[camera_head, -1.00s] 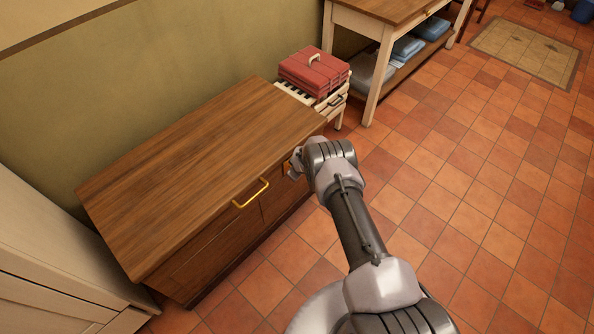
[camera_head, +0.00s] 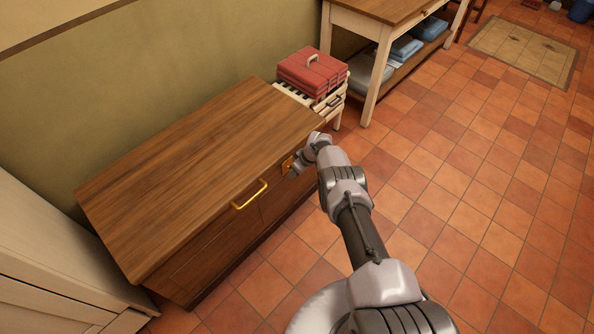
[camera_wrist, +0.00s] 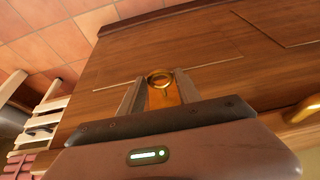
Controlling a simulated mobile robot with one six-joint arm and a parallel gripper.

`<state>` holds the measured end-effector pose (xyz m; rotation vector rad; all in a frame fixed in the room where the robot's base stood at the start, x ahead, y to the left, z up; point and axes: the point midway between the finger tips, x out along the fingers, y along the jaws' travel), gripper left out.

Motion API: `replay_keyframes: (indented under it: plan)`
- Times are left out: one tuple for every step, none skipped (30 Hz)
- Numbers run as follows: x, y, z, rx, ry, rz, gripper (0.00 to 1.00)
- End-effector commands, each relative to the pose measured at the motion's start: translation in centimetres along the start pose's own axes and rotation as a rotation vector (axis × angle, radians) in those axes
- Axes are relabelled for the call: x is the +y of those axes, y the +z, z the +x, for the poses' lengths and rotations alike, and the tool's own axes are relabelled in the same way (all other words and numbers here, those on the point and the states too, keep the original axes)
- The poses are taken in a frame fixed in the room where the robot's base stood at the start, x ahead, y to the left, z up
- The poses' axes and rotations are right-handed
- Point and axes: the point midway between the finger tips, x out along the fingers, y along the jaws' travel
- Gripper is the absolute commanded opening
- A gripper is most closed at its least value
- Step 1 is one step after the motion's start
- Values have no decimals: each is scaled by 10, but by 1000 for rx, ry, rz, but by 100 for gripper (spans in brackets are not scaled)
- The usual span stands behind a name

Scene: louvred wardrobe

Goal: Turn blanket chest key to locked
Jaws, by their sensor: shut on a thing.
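The wooden blanket chest (camera_head: 200,165) stands against the wall, with a brass handle (camera_head: 250,194) on its front. A brass lock plate (camera_head: 287,166) sits on the front to the right of the handle. In the wrist view the brass key (camera_wrist: 160,79) shows its ring-shaped bow in front of the brass plate (camera_wrist: 165,98). My gripper (camera_wrist: 158,92) is at the lock, its two fingers on either side of the key, shut on it. In the head view my gripper (camera_head: 300,165) is at the chest front. The key's shaft and the keyhole are hidden.
A red case (camera_head: 313,72) rests on a small white stand beside the chest's right end. A wooden table (camera_head: 385,10) with folded cloths on its shelf stands further back. A pale cabinet (camera_head: 50,265) is at the left. The tiled floor (camera_head: 450,200) in front is clear.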

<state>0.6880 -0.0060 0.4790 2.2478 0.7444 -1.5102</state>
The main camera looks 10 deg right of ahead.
Motion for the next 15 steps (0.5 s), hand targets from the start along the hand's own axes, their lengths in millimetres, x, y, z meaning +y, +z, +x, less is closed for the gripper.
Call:
replay_keyframes:
  plan:
    - [0,0,0,1,0,1,0]
    - [0,0,0,1,0,1,0]
    - [0,0,0,1,0,1,42]
    - [0,0,0,1,0,1,48]
    - [0,0,0,1,0,1,54]
    - [0,0,0,0,0,1,61]
    - [0,0,0,0,1,1,62]
    - [0,0,0,0,1,1,62]
    - [0,0,0,0,1,1,62]
    - [0,0,0,0,1,1,62]
    - [0,0,0,0,1,1,62]
    - [0,0,0,0,1,1,62]
    - [0,0,0,0,1,1,62]
    - [0,0,0,0,1,1,62]
    - [0,0,-1,0,1,1,62]
